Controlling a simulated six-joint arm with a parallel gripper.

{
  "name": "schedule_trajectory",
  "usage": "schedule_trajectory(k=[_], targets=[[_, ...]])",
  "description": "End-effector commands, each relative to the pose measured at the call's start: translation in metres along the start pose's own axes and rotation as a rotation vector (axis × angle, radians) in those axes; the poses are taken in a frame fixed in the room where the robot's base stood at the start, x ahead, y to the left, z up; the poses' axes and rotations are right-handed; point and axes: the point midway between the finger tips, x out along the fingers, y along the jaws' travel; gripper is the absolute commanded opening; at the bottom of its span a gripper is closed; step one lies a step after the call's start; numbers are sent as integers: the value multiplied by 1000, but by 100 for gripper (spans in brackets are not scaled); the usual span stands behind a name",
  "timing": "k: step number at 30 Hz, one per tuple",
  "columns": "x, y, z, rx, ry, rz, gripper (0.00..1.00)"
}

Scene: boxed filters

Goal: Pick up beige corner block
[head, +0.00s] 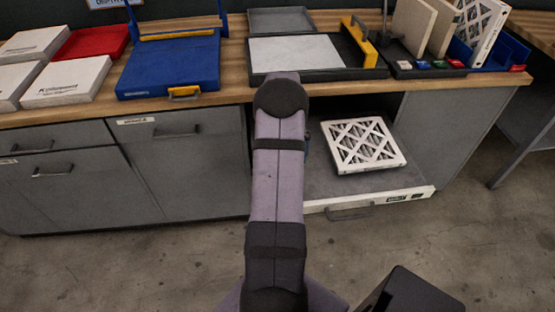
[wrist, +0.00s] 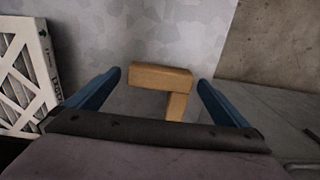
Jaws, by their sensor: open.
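The beige corner block (wrist: 161,77) is L-shaped and lies on a grey patchy surface in the wrist view. One leg runs across the picture and a shorter leg (wrist: 176,105) runs toward me, its near end partly hidden by my gripper's dark crossbar. My gripper (wrist: 160,74) is open, with one blue finger to the left of the block and one to the right. Small gaps show between the fingers and the block. In the head view my arm hides the block and nearly all of my gripper.
A white-framed filter (head: 363,145) lies on the pulled-out drawer (head: 385,195) and also shows at left in the wrist view (wrist: 30,70). The bench above holds a blue case (head: 170,65), a black tray with a light panel (head: 295,52), and white and red boxes.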

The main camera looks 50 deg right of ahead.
Motion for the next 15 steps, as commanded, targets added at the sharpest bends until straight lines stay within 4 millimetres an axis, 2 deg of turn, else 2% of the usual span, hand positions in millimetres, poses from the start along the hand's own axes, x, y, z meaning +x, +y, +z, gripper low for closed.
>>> schedule_trajectory(k=[4, 12, 14, 15], targets=[[12, 0, 0, 0, 0, 0, 100], [14, 0, 0, 0, 1, 0, 100], [14, 0, 0, 0, 1, 0, 88], [14, 0, 0, 0, 1, 0, 78]])
